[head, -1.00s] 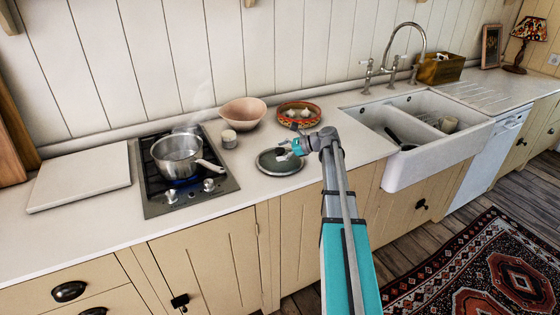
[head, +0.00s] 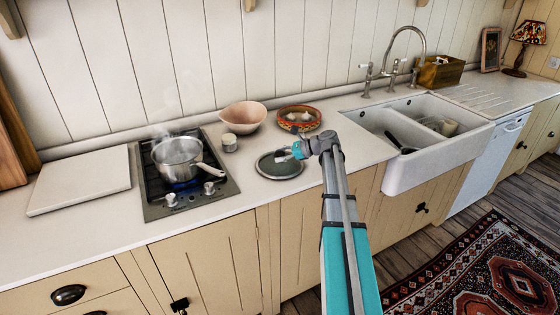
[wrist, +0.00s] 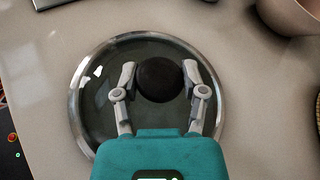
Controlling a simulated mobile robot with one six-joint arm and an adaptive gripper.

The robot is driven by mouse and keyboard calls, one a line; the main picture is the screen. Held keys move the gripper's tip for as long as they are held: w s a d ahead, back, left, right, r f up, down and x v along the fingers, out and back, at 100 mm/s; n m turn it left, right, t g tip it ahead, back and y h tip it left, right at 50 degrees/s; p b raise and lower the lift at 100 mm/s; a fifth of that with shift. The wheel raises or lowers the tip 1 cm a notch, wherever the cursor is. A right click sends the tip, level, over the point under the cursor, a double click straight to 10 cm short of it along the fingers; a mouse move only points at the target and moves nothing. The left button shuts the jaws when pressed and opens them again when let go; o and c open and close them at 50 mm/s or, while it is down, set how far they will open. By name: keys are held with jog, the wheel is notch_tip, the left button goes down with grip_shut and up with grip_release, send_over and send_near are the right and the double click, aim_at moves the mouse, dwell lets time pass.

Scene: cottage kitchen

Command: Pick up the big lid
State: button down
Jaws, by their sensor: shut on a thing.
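The big lid (head: 279,168) is a round, dark glass lid with a metal rim on the counter, right of the hob. In the wrist view the lid (wrist: 92,112) shows its rim and a round black knob (wrist: 160,79) at its middle. My gripper (head: 291,154) is over the lid. In the wrist view my gripper (wrist: 160,80) has its two fingers on either side of the knob, shut on it. The lid appears to lie flat; I cannot tell whether it is clear of the counter.
A steaming pot (head: 177,158) stands on the hob (head: 160,208), its handle pointing toward the lid. A small jar (head: 229,142), a pink bowl (head: 243,116) and a patterned bowl with garlic (head: 299,119) stand behind the lid. The sink (head: 436,158) is to the right.

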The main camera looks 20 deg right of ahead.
jog(key=shift+r, duration=0.1)
notch_tip(320, 180, up, 3)
jog(key=p, duration=0.2)
jog(key=shift+f+p, duration=0.2)
jog(key=shift+p, duration=0.2)
jog(key=s+a+r+p, duration=0.7)
jog(key=s+r+p, duration=0.3)
jog(key=s, duration=0.2)
jog(key=shift+a+r, duration=0.15)
dwell(0.7)
